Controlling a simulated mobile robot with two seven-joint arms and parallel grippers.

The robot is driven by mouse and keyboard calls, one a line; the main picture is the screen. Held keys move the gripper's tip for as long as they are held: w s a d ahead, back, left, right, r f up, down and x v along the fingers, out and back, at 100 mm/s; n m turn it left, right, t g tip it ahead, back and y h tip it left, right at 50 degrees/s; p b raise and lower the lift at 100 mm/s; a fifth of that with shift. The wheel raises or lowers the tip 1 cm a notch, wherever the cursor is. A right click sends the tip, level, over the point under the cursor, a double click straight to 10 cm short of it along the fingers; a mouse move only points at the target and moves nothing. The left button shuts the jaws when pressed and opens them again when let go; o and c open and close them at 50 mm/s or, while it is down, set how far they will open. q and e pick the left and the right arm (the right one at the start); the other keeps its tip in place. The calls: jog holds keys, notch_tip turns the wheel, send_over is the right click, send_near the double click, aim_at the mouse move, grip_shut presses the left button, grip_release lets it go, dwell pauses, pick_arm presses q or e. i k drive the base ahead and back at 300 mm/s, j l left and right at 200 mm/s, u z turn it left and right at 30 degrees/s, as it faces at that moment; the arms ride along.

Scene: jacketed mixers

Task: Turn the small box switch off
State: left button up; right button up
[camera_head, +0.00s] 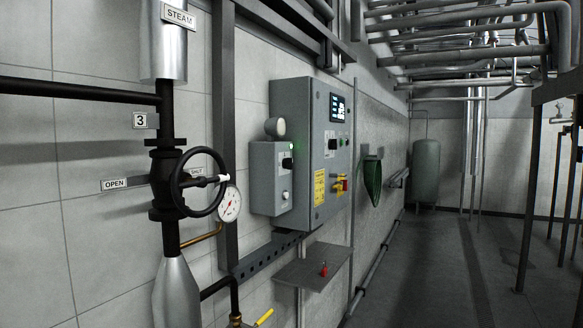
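The small box (264,181) is a grey control box on the wall, left of a larger grey cabinet. The switch's exact pointing direction is too small to tell. Neither of my grippers is in view.
The larger cabinet (305,150) has a lit display and a red-and-yellow switch. A steam pipe with a black handwheel (199,182) stands at the left foreground. A small shelf (311,264) juts out below the boxes. The floor to the right is open.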

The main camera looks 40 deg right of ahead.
aim_at(287, 163)
jog(key=i+l, duration=0.1)
jog(key=l, duration=0.45)
jog(key=i+l+u, duration=0.1)
jog(key=l, duration=0.45)
jog(key=i+l+u, duration=0.1)
jog(key=l, duration=0.45)
jog(key=i+l, duration=0.1)
jog(key=l, duration=0.45)
